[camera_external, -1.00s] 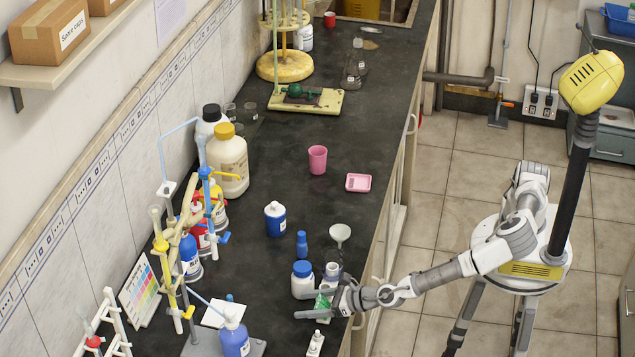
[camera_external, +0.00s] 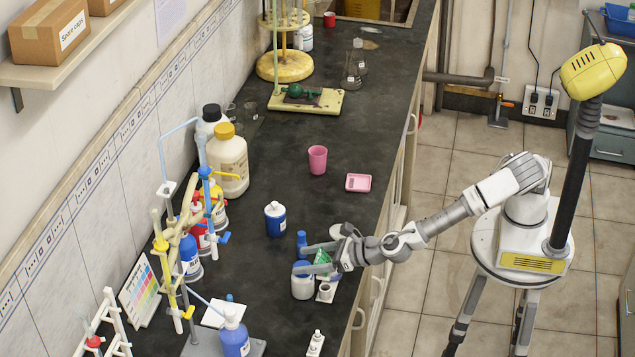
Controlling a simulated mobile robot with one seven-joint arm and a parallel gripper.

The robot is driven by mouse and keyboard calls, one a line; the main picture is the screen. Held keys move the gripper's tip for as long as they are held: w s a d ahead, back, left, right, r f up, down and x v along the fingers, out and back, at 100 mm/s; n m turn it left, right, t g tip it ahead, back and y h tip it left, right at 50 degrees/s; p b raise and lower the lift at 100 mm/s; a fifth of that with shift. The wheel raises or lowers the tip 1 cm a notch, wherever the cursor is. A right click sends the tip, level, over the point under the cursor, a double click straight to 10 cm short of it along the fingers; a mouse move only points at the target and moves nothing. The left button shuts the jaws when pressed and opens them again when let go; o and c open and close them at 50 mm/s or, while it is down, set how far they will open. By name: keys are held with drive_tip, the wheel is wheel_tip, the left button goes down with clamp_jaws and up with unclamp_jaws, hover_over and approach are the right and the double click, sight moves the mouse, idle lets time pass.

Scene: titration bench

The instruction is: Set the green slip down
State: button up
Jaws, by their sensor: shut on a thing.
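The green slip (camera_external: 322,257) is between the fingers of my gripper (camera_external: 316,258), a small bright green piece that looks tilted. My gripper is shut on it and reaches in over the bench from the right. The slip shows above the small white cup (camera_external: 325,291) and beside the blue-capped white jar (camera_external: 303,287). One finger overlaps the jar's cap in the picture; I cannot tell whether they touch. The slip's lower edge and its height above the bench are unclear.
A blue bottle (camera_external: 275,219) and a small blue bottle (camera_external: 301,240) stand left of and behind my gripper. A pink cup (camera_external: 318,160) and a pink tray (camera_external: 358,183) stand farther back. The dark bench (camera_external: 330,205) is clear between them and the small bottle.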

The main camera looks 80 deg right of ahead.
drive_tip(key=w+d+f+m+g+h+b, duration=0.1)
drive_tip(key=w+d+f+m+h+b, duration=0.2)
drive_tip(key=d, duration=1.1)
drive_tip(key=w+d+m+h+b, duration=0.15)
drive_tip(key=w+d, duration=0.25)
drive_tip(key=d, duration=1)
drive_tip(key=w+d+f+m+g+h+b, duration=0.1)
drive_tip(key=w+d+f+m+h+b, duration=0.2)
drive_tip(key=d, duration=1.2)
drive_tip(key=s+d+m+g+h+b, duration=0.2)
drive_tip(key=s+d+b, duration=0.1)
drive_tip(key=d, duration=1.3)
hover_over(306, 191)
drive_tip(key=shift+n, duration=0.25)
wheel_tip(306, 191, down, 8)
drive_tip(key=shift+r+p, duration=0.15)
drive_tip(key=shift+p, duration=0.15)
drive_tip(key=shift+f+b, duration=0.65)
drive_tip(key=shift+f, duration=1.3)
